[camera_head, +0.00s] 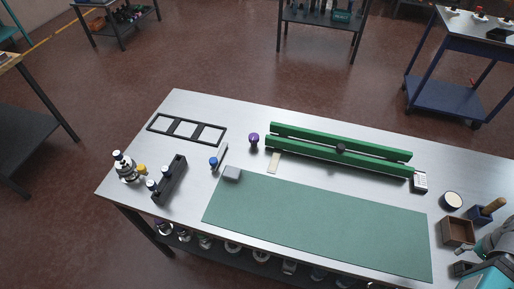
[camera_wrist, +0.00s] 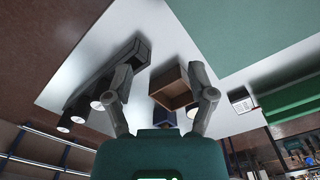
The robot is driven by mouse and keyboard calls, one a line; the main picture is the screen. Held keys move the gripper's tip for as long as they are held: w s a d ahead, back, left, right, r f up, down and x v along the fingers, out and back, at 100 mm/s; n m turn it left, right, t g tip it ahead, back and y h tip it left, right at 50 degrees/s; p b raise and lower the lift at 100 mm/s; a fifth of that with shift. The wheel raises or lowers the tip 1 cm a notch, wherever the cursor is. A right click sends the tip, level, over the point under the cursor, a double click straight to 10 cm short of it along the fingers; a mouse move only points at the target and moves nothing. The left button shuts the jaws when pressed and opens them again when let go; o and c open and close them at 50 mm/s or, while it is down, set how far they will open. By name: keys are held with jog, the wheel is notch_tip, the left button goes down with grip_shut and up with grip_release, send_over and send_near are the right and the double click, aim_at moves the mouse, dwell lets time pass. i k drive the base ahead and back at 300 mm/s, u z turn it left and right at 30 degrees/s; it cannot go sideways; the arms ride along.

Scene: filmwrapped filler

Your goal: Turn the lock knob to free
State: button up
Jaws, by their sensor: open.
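A small dark knob (camera_head: 340,148) sits midway along a pair of long green rails (camera_head: 300,151) at the back of the table; I cannot tell which way it is turned. A purple-topped knob-like piece (camera_head: 254,138) stands just left of the rails. It is unclear which is the lock knob. My gripper (camera_wrist: 165,68) is open and empty in the wrist view, its two grey fingers spread above the table. In the head view my arm is at the lower right, apart from the rails. In the wrist view the green rails (camera_wrist: 295,98) show at the right edge.
A green mat (camera_head: 320,222) covers the front. A dark rack (camera_head: 170,180) and a black frame (camera_head: 187,130) lie left.

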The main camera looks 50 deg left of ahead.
aim_at(254, 137)
jog(key=u, duration=2.05)
